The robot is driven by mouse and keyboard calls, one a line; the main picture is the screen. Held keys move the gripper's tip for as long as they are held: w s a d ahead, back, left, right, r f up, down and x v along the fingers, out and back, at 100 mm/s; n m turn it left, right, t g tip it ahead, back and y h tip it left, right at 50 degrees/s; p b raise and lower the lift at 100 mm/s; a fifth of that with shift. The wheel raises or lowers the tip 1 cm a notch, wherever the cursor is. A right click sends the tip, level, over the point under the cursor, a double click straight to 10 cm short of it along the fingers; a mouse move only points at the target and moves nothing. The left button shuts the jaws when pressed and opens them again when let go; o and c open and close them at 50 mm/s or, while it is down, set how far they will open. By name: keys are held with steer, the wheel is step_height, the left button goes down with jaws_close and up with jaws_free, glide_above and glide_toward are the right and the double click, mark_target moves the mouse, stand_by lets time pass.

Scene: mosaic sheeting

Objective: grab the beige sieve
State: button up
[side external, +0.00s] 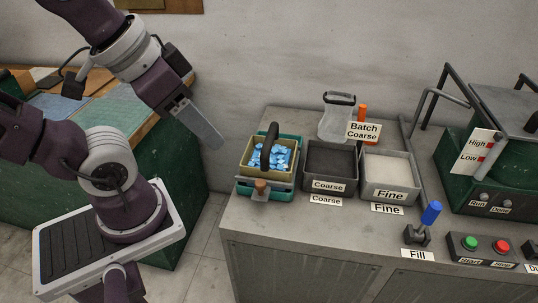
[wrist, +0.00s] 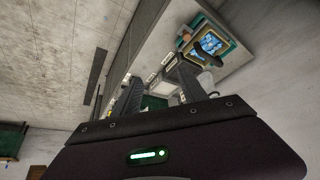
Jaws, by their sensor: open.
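The beige sieve (side external: 259,171) is a square beige frame with a black arched handle (side external: 268,146). It holds several blue tile pieces and sits in a teal tray (side external: 244,186) at the left end of the grey bench. In the wrist view the sieve (wrist: 196,47) shows small, near the upper right, with the handle across it. My gripper (side external: 208,137) is in the air to the left of the sieve, apart from it and about level in the picture. Its fingers (wrist: 160,74) are spread and empty in the wrist view.
Grey bins marked Coarse (side external: 330,170) and Fine (side external: 390,178) stand right of the sieve. A clear scoop (side external: 336,122) and an orange-handled tool (side external: 362,112) are behind them. A blue-knobbed lever (side external: 431,214) and a green machine (side external: 500,165) are farther right.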

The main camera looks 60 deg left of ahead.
steer(key=w+a+f+n+y, duration=0.2)
steer(key=w+a, duration=0.3)
steer(key=w, duration=0.4)
steer(key=n+t, duration=0.3)
steer(key=n, duration=0.1)
glide_above(270, 136)
steer(key=s+d, duration=0.2)
steer(key=s, duration=0.2)
step_height(270, 136, down, 14)
steer(key=f+n, duration=0.1)
steer(key=f, duration=0.1)
steer(key=a+f+n+t, duration=0.1)
steer(key=f, duration=0.1)
steer(key=f+n+t+h, duration=0.1)
steer(key=f, duration=0.2)
steer(key=shift+a+f+n, duration=0.1)
steer(key=shift+a+n, duration=0.2)
steer(key=shift+a, duration=0.05)
steer(key=w+f+n+t, duration=0.1)
steer(key=w+f+n, duration=0.1)
steer(key=w+a+f+n+t, duration=0.1)
steer(key=w+f+n, duration=0.1)
steer(key=w, duration=0.1)
steer(key=shift+a+f+n+t, duration=0.2)
steer(key=shift+n+t, duration=0.1)
steer(key=shift+t, duration=0.1)
steer(key=shift+c, duration=0.3)
